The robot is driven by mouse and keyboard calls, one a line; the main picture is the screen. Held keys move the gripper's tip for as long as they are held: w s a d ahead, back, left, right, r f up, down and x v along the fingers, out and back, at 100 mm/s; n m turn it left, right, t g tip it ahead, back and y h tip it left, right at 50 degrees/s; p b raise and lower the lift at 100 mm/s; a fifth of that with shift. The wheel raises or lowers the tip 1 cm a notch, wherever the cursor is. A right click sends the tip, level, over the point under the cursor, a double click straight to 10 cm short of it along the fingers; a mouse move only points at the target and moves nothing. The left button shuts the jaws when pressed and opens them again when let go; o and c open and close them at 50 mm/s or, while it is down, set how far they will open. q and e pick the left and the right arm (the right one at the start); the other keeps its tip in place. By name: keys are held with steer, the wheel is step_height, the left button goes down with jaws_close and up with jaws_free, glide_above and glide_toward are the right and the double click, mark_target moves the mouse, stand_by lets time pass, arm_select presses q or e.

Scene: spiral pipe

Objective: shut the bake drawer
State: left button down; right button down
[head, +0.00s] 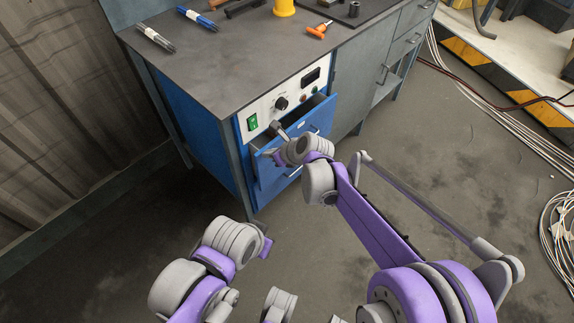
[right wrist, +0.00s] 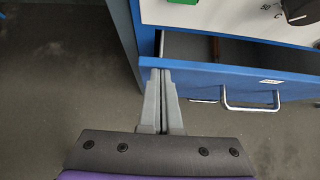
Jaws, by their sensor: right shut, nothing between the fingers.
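The bake drawer is the blue drawer (head: 270,178) under the white control panel of the bench. It stands partly open, with a dark gap behind its front. In the right wrist view its blue front (right wrist: 215,80) and metal handle (right wrist: 250,104) show, and part of its inside is visible. My right gripper (head: 272,153) is at the drawer's left end. Its two grey fingers (right wrist: 161,74) are pressed together, empty, with tips at the top edge of the front near its left corner; I cannot tell whether they touch. My left arm shows at the lower left, its fingers hidden.
The white panel (head: 291,101) has a green switch (head: 252,122) and a black knob (head: 281,104). The grey worktop (head: 215,68) holds an orange-handled tool (head: 318,30), a yellow object (head: 284,8) and bundles of rods. The floor before the bench is clear; cables lie right.

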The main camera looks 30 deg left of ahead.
steer(key=a, duration=0.2)
steer(key=w+a, duration=0.1)
steer(key=a, duration=0.1)
steer(key=shift+w, duration=0.2)
steer(key=shift+a+r+p, duration=0.1)
steer(key=shift+a+p, duration=0.15)
steer(key=shift+p, duration=0.05)
